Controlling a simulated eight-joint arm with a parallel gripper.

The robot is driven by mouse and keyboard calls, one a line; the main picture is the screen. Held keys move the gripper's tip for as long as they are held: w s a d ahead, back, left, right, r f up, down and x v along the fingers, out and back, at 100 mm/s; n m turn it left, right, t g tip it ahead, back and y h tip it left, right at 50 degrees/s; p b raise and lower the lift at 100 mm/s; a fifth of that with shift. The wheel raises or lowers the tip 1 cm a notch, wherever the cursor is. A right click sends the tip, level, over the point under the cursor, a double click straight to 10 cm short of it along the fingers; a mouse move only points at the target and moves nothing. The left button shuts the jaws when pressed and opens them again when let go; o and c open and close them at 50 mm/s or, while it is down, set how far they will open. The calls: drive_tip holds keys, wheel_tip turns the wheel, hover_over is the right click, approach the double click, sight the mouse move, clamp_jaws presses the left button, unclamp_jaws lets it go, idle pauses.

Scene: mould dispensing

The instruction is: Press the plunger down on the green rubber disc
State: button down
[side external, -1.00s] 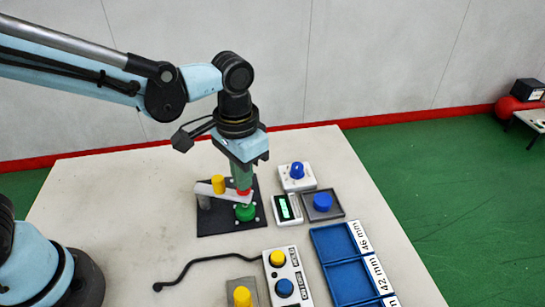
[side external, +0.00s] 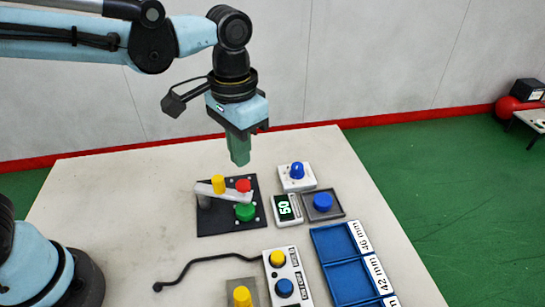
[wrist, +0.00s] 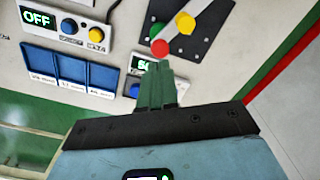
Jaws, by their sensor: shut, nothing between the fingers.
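The plunger shows as a red cap (side external: 243,185) on a light grey lever arm (side external: 228,191), and the cap is also in the wrist view (wrist: 160,48). The green disc (side external: 245,213) sits below the arm's end on a black base plate (side external: 213,222); it shows in the wrist view too (wrist: 157,30). A yellow knob (side external: 218,184) stands on the same arm. My gripper (side external: 240,163) is shut and empty, pointing down above the red cap with a visible gap. Its green fingers (wrist: 163,66) are together in the wrist view.
A display box (side external: 286,208) lit with what looks like 50 stands right of the plate. Near it are a blue-lamp box (side external: 297,177) and a blue button on a tray (side external: 322,203). Blue labelled bins (side external: 345,262) and a button box (side external: 287,276) are nearer.

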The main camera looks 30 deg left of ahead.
drive_tip(key=shift+r, duration=2.75)
drive_tip(key=s+a+f+n+t, duration=0.1)
drive_tip(key=s+a+f+t, duration=0.1)
drive_tip(key=a, duration=0.5)
drive_tip(key=s+a+f+n+t, duration=0.2)
drive_tip(key=a+f+t, duration=0.2)
drive_tip(key=a, duration=0.4)
drive_tip(key=shift+s+a+f+t, duration=0.15)
drive_tip(key=shift+t, duration=0.45)
